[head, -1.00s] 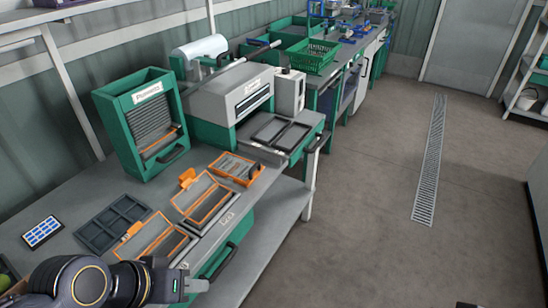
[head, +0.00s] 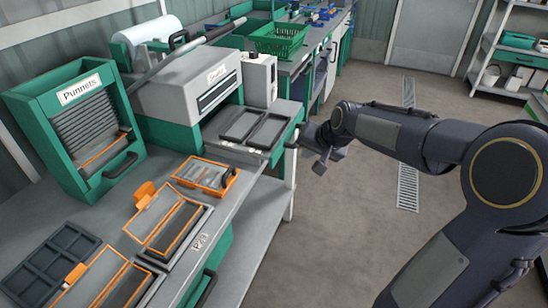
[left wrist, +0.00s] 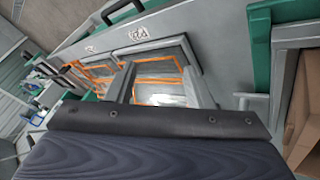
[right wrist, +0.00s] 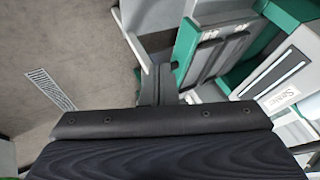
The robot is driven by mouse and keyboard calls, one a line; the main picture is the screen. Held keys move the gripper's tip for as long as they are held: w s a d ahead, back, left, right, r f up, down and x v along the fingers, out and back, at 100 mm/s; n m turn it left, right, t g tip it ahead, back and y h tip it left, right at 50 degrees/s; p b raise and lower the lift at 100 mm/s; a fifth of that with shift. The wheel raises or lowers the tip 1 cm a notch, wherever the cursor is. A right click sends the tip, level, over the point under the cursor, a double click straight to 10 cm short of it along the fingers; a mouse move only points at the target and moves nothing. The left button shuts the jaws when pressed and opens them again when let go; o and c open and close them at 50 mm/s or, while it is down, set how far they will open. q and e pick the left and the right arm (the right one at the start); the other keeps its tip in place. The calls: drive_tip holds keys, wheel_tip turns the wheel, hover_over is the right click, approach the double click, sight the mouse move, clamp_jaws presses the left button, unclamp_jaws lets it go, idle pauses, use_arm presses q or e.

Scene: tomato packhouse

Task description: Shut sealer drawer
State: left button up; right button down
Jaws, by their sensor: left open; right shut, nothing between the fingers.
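The sealer (head: 185,90) is a grey and green machine on the bench. Its drawer (head: 284,127), with two dark tray recesses, sticks out at the front; the drawer also shows in the right wrist view (right wrist: 204,62). My right gripper (head: 318,160) is just off the drawer's front end, on the aisle side. In the right wrist view its fingers (right wrist: 158,72) are together and empty, close to the drawer front; I cannot tell whether they touch. My left gripper (left wrist: 158,88) is open and empty above the orange-framed trays; it is out of the head view.
The green punnet dispenser (head: 75,130) stands left of the sealer. Orange-framed trays (head: 170,225) and an orange-edged box (head: 207,176) lie on the bench before it. A green basket (head: 280,40) stands farther back. The aisle floor (head: 330,230) is clear.

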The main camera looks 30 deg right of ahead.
drive_tip(key=w+a+f, duration=0.2)
drive_tip(key=w+f, duration=0.5)
drive_tip(key=w, duration=0.1)
drive_tip(key=shift+w+a+f, duration=0.3)
drive_tip(key=shift+w+f, duration=0.05)
drive_tip(key=shift+w, duration=0.05)
